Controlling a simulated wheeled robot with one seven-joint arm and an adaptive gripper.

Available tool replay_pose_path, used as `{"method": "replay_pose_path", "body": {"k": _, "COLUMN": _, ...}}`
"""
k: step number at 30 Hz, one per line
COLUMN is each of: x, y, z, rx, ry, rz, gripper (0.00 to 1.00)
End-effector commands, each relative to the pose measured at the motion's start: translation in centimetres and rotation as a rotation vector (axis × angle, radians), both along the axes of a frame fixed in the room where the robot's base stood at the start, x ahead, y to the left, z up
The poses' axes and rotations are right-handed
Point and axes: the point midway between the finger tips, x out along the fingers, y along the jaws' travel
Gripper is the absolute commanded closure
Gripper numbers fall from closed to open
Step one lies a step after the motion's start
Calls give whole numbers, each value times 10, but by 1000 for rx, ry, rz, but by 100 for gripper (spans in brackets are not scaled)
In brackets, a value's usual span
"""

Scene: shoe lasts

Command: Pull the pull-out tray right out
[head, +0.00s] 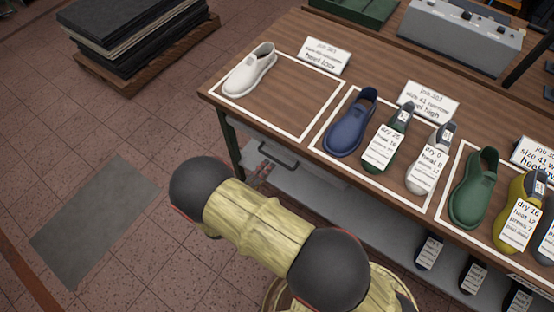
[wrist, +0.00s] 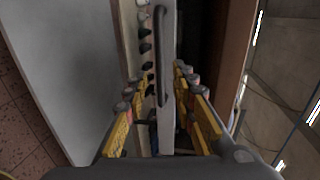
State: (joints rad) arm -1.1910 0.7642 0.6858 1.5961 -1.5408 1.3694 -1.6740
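The pull-out tray's pale grey front (wrist: 169,30) runs upright through the middle of the wrist view. Its dark bar handle (wrist: 160,50) stands out from that front. In the head view the handle (head: 279,156) shows below the table's front edge. My gripper (wrist: 160,78) is open, with one finger on each side of the handle's line. I see no contact with the handle, and cannot tell how deep it lies between the fingertips. In the head view my gripper (head: 262,172) is small and partly hidden by my arm, just in front of the handle. The tray's inside is hidden under the tabletop.
The wooden table (head: 290,50) carries shoes and labels in white outlined areas. A grey lower shelf (head: 330,195) holds several dark lasts at right. A stack of dark sheets (head: 130,30) stands on the floor at the back left. Floor left of the table is open, with a grey mat (head: 95,215).

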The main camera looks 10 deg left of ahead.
Motion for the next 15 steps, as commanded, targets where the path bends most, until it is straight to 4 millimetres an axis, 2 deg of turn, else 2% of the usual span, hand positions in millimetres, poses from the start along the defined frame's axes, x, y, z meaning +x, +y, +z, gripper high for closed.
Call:
{"method": "replay_pose_path", "body": {"k": 9, "x": 44, "y": -20, "z": -12, "rx": 3, "ry": 0, "rz": -6, "gripper": 74}}
{"method": "replay_pose_path", "body": {"k": 15, "x": 58, "y": -25, "z": -14, "rx": 3, "ry": 0, "rz": -4, "gripper": 74}}
